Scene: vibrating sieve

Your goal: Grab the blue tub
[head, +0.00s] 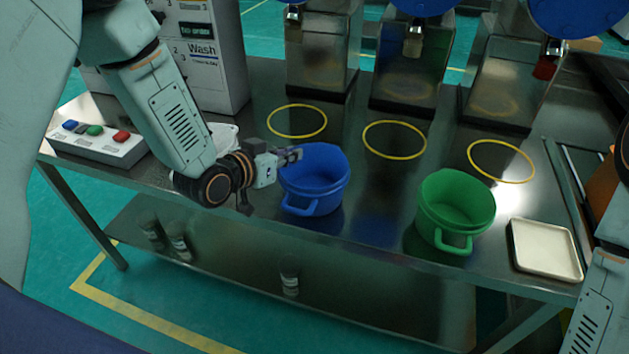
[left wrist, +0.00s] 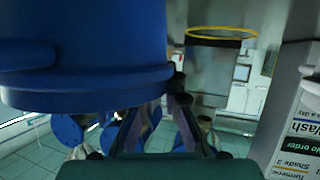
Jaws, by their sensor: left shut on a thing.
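The blue tub (head: 315,182) stands upright on the metal table, near its front edge, with its handle toward me. My left gripper (head: 292,155) comes in from the left and is shut on the tub's left rim. In the left wrist view the blue tub (left wrist: 85,60) fills the upper left, close against the fingers. The exact contact at the fingertips is partly hidden. My right arm shows at the lower right edge of the head view, but its gripper is out of view.
A green tub (head: 455,212) and a pale tray (head: 545,249) stand to the right on the table (head: 375,225). Yellow rings (head: 394,139) mark the tabletop behind. A button box (head: 98,138) is at the left. Metal machines (head: 410,65) line the back.

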